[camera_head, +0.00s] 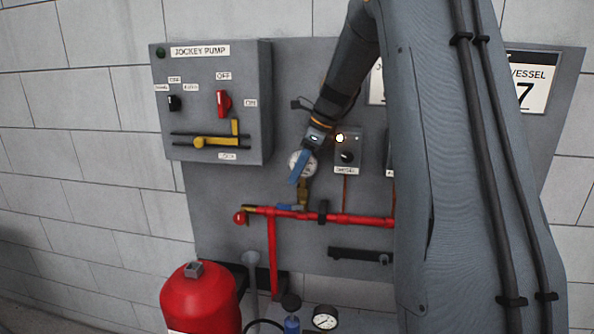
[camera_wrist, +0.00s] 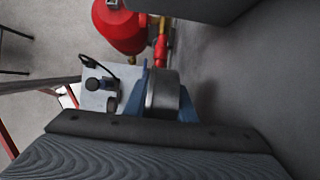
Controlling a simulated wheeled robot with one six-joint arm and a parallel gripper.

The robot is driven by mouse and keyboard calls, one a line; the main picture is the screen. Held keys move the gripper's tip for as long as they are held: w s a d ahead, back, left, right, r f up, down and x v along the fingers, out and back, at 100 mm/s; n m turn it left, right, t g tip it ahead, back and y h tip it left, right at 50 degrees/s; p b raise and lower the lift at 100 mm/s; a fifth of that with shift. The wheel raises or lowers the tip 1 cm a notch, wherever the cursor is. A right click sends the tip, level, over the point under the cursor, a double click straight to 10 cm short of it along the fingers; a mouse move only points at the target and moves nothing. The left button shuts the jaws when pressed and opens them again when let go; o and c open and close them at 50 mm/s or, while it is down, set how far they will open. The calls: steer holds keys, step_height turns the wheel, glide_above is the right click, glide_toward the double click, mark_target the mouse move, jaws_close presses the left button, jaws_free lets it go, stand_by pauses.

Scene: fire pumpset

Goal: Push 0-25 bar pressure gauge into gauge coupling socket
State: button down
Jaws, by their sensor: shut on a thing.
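My gripper (camera_head: 299,168) is shut on a round pressure gauge (camera_head: 309,164) with a white dial, in front of the grey panel. One blue finger covers part of the dial, so its scale cannot be read. In the wrist view the gauge shows as a grey metal case (camera_wrist: 162,90) between the blue fingers of my gripper (camera_wrist: 164,102). A brass fitting (camera_head: 303,197) stands upright on the red pipe directly below the gauge; the gauge coupling socket seems to be at its top. I cannot tell whether the gauge stem touches it or is in it.
A blue lever (camera_head: 290,207) sits beside the brass fitting, above the red pipe (camera_head: 345,218). The jockey pump box (camera_head: 190,110) is at upper left, a small switch box (camera_head: 346,158) close right. Below are a red tank (camera_head: 200,298) and another gauge (camera_head: 325,318).

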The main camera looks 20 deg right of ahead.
mark_target(297, 151)
steer(key=shift+f, duration=0.75)
steer(key=c, duration=1.4)
jaws_free()
steer(key=shift+f, duration=0.1)
step_height(297, 151, up, 10)
steer(key=b, duration=0.4)
